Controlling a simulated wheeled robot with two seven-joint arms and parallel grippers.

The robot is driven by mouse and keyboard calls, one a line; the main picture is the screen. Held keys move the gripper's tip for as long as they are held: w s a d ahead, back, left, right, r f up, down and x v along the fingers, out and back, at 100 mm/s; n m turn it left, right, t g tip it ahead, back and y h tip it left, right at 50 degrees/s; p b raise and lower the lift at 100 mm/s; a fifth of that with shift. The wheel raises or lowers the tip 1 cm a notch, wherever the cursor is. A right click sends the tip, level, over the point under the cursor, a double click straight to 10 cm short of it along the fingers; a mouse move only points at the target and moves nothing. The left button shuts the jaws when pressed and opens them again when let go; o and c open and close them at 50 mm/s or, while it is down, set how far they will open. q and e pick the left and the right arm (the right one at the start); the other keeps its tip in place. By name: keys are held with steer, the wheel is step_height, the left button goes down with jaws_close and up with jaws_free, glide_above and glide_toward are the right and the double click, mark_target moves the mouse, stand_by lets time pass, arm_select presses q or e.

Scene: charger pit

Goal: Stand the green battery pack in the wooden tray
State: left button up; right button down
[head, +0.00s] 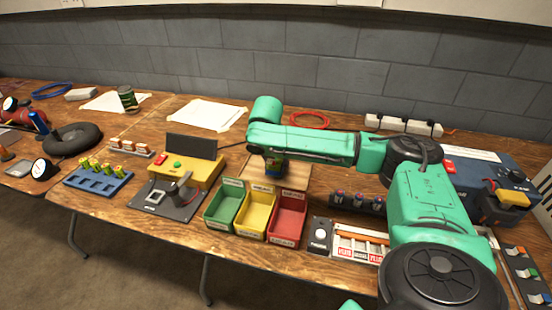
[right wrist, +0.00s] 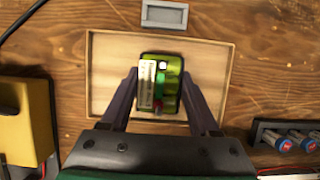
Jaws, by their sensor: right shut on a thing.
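The green battery pack (right wrist: 172,100) shows from above in the right wrist view, with a pale label on its left side. My right gripper (right wrist: 160,84) is shut on it, one finger on each side. In the head view the pack (head: 274,169) is small below my right gripper (head: 271,156), and it looks upright. The shallow wooden tray (right wrist: 112,62) is under the pack, which lies within its outline. The tray also shows in the head view (head: 297,176), partly hidden by my arm. I cannot tell whether the pack touches the tray floor. My left gripper is out of view.
Green (head: 222,206), yellow (head: 255,216) and red (head: 287,216) bins stand in front of the tray. A yellow device (head: 190,170) is to the left. A holder with batteries (head: 357,201) is to the right. A grey label plate (right wrist: 164,14) lies behind the tray.

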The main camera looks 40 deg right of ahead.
steer(key=shift+f+p, duration=0.15)
steer(key=shift+p, duration=0.2)
stand_by(0.3)
steer(key=shift+c, duration=0.2)
jaws_free()
steer(key=shift+r+p, duration=0.55)
steer(key=shift+p, duration=0.2)
step_height(320, 180, up, 6)
steer(key=p, duration=0.9)
steer(key=shift+f, duration=0.1)
